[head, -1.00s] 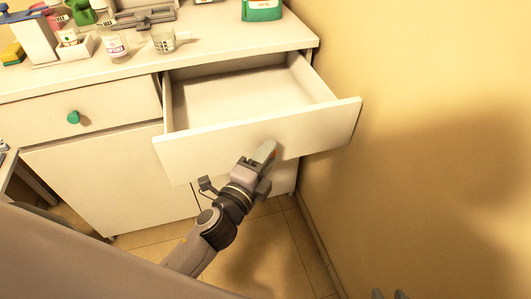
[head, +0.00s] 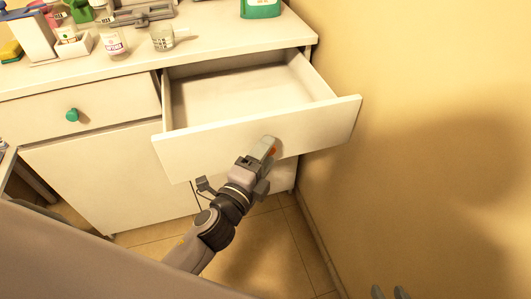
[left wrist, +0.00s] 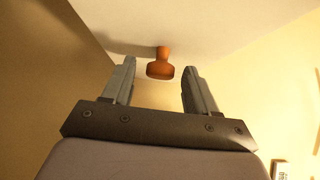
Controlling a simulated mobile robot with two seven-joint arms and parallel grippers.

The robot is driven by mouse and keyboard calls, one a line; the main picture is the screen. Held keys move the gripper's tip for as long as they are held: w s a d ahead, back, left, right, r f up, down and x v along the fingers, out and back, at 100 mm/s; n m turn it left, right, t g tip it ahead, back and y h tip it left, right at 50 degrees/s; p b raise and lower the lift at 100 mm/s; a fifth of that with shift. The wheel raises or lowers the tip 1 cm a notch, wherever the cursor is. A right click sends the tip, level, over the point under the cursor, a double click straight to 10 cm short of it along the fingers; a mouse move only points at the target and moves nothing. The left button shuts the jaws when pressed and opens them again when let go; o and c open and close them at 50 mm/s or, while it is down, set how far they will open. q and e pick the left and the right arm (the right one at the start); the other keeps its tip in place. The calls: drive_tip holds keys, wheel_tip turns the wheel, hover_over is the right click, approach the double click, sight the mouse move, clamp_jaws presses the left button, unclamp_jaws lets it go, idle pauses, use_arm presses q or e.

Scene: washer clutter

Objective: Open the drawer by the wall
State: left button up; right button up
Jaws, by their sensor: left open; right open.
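The drawer by the wall (head: 315,128) is pulled well out of the cabinet, and its inside looks empty. Its orange knob (left wrist: 160,64) shows in the left wrist view between and just beyond the fingertips, with a gap on each side. In the head view the knob is mostly hidden by my gripper. My left gripper (head: 268,147) is open at the drawer front, around or just short of the knob. It also shows in the left wrist view (left wrist: 158,75). My right gripper (head: 390,293) shows only as fingertips at the bottom edge of the head view.
A closed drawer with a green knob (head: 72,115) is to the left. Bottles, a glass cup (head: 162,38) and other clutter stand on the countertop (head: 225,42). The yellow wall (head: 430,110) is close on the right. Tiled floor (head: 262,250) is clear below the open drawer.

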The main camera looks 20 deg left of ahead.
use_arm(q)
drive_tip(key=s+a, duration=0.1)
drive_tip(key=s, duration=0.5)
drive_tip(key=shift+s+a+b, duration=0.15)
drive_tip(key=shift+s+b, duration=0.1)
drive_tip(key=shift+b, duration=0.15)
drive_tip(key=s+a+f+n+g+p, duration=0.3)
drive_tip(key=s+n+p, duration=0.2)
drive_tip(key=n, duration=0.4)
drive_tip(key=s+a+f+n+g+y+p, duration=0.1)
drive_tip(key=s+a+f+n+g+p, duration=0.1)
drive_tip(key=s+n+p, duration=0.4)
drive_tip(key=f+n+g, duration=0.1)
drive_tip(key=n+g, duration=0.1)
drive_tip(key=shift+s+a+f+n+p, duration=0.15)
drive_tip(key=shift+s+a+n+p, duration=0.15)
drive_tip(key=shift+a+n+p, duration=0.1)
idle(0.4)
